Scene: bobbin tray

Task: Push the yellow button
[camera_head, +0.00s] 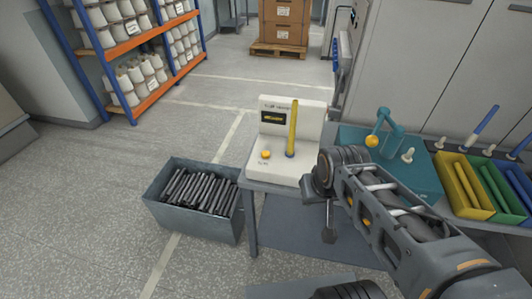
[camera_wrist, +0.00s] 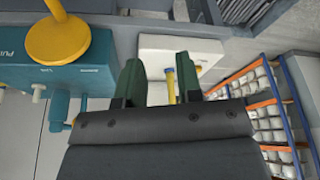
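The yellow button (camera_head: 265,154) is a small round orange-yellow cap on the low front of the white machine (camera_head: 307,113), left of its upright yellow tube (camera_head: 292,130). A teal machine (camera_head: 418,176) to the right carries a yellow ball (camera_head: 372,141) on a lever. In the head view my arm's end is just right of the white machine, apart from the button. In the wrist view my gripper (camera_wrist: 159,75) has its two dark green fingers spread, with the yellow tube (camera_wrist: 171,88) showing beyond the gap.
A grey bin (camera_head: 190,227) of dark rods stands on the floor left of the table. Yellow, green and blue trays (camera_head: 462,188) lie at the right. A shelf (camera_head: 128,47) of white spools stands at the back left. The floor between is clear.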

